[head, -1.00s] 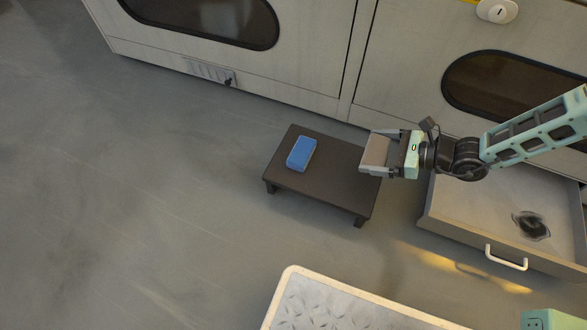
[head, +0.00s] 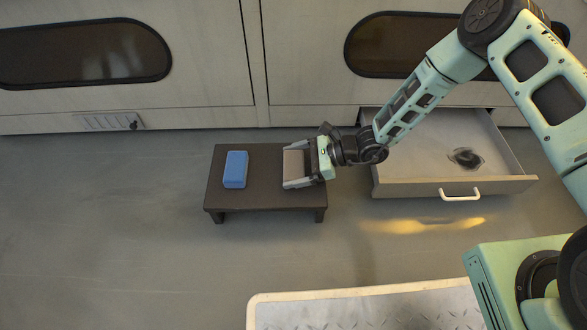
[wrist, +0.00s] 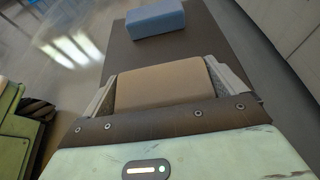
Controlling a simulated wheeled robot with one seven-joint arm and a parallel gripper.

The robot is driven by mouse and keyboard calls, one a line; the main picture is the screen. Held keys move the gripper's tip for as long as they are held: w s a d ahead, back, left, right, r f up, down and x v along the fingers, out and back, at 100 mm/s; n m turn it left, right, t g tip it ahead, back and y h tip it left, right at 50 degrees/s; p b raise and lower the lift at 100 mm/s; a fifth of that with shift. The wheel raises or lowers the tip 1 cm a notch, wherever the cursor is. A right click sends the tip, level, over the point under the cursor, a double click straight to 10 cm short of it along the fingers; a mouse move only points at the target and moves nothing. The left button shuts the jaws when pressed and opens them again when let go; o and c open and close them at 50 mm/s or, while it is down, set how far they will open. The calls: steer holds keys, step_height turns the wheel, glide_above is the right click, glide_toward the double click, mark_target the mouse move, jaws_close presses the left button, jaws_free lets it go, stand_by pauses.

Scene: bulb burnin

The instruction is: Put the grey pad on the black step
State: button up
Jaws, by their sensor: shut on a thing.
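My gripper (head: 297,166) is shut on the grey pad (head: 294,164), which looks brownish-grey. The pad also shows between the fingers in the wrist view (wrist: 161,84). The black step (head: 262,195) is a low dark table on short legs in front of the cabinets. In the head view the gripper and pad are over the right part of the step's top. I cannot tell whether the pad touches the top. A blue block (head: 236,169) lies on the left part of the step, apart from the pad, and shows ahead in the wrist view (wrist: 155,19).
An open drawer (head: 440,187) with a small dark object (head: 465,158) in it stands right of the step. Cabinet fronts (head: 200,100) line the back. A pale-edged textured platform (head: 365,308) lies at the front. The floor left of the step is clear.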

steer(key=shift+f, duration=0.15)
steer(key=o, duration=0.6)
